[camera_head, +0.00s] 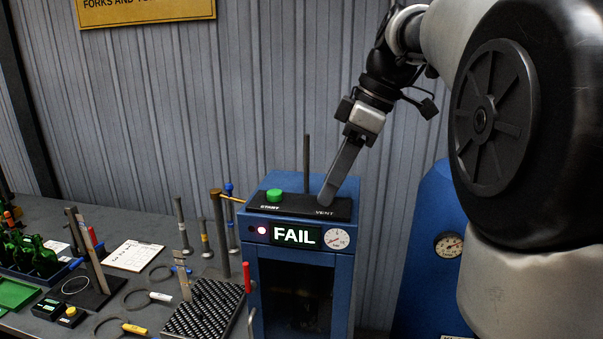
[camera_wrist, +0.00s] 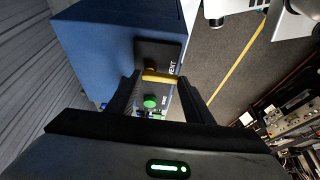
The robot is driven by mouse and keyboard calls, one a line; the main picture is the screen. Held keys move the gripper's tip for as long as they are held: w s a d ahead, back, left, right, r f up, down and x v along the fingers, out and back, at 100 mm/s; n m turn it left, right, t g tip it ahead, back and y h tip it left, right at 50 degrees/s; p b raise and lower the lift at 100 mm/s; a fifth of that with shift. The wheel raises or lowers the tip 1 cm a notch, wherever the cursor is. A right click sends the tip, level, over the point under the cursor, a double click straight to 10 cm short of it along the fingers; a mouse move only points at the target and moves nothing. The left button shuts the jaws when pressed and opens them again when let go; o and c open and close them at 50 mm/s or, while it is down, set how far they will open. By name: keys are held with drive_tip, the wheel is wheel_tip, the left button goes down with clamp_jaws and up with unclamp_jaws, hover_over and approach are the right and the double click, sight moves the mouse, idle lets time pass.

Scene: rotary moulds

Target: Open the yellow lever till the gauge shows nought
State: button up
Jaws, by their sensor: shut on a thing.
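The yellow lever (camera_wrist: 160,77) is on the black top plate of the blue test cabinet, beside the word VENT, in the wrist view. My gripper (camera_wrist: 159,81) is shut on it, one finger at each end of its visible length. In the head view my gripper (camera_head: 327,202) reaches down to the VENT end of the plate and hides the lever. The round white gauge (camera_head: 337,238) is on the cabinet front, right of a lit display (camera_head: 295,235) reading FAIL. Its needle is too small to read surely.
A green START button (camera_head: 274,195) and an upright dark rod (camera_head: 306,165) are on the cabinet (camera_head: 258,290) near my gripper. A blue tank (camera_head: 420,270) with another gauge stands at right. The bench at left holds several tools, bottles and a black perforated block (camera_head: 205,308).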

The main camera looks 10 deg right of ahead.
drive_tip(key=shift+n, duration=0.3)
drive_tip(key=o, duration=1.1)
drive_tip(key=shift+c, duration=0.2)
drive_tip(key=p+v, duration=0.4)
drive_tip(key=v, duration=1.3)
drive_tip(key=shift+r, duration=0.2)
drive_tip(key=s+a+f+m+t+h, duration=0.1)
drive_tip(key=s+f+m, duration=0.3)
drive_tip(key=f, duration=0.4)
drive_tip(key=s+a+f+m+t+h, duration=0.1)
drive_tip(key=s+a+f+m, duration=0.3)
drive_tip(key=f, duration=0.4)
drive_tip(key=s+a+f+m+t+h, duration=0.1)
drive_tip(key=s+a+f+m+h, duration=0.1)
drive_tip(key=s+f+m, duration=0.3)
wheel_tip(320, 180, down, 4)
drive_tip(key=s+a, duration=0.1)
drive_tip(key=s, duration=0.1)
drive_tip(key=shift+s+m+t, duration=0.35)
drive_tip(key=shift+m+t, duration=0.05)
